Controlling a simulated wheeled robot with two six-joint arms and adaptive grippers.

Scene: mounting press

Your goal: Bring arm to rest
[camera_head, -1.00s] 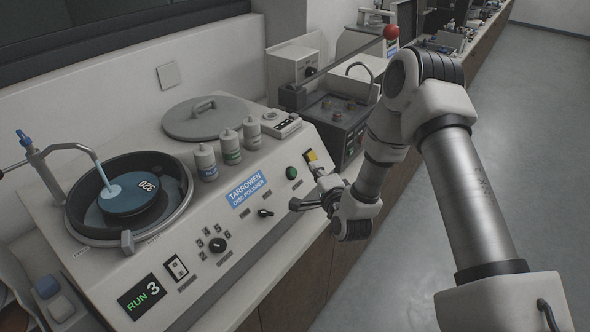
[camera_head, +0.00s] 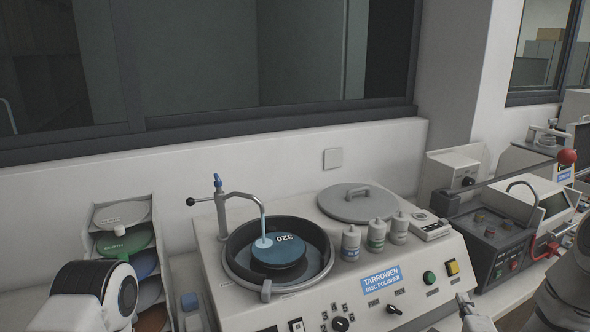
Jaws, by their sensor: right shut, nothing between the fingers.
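My right gripper (camera_head: 463,300) shows at the bottom right, small and partly cut off by the lower frame edge. It is shut and empty, in front of the lower right part of the disc polisher's panel, below the yellow button (camera_head: 452,268). I cannot tell whether it touches the panel. My right arm (camera_head: 565,290) fills the lower right corner. My left arm (camera_head: 95,295) shows as a white link with a dark band at the lower left, and its gripper is out of view.
The disc polisher (camera_head: 345,297) stands in the middle with a blue 320 disc (camera_head: 278,250) in its bowl. A round lid (camera_head: 357,202) and several bottles (camera_head: 376,236) sit on top. A rack of coloured discs (camera_head: 124,242) is at left. Another machine with a red-ball lever (camera_head: 567,157) is at right.

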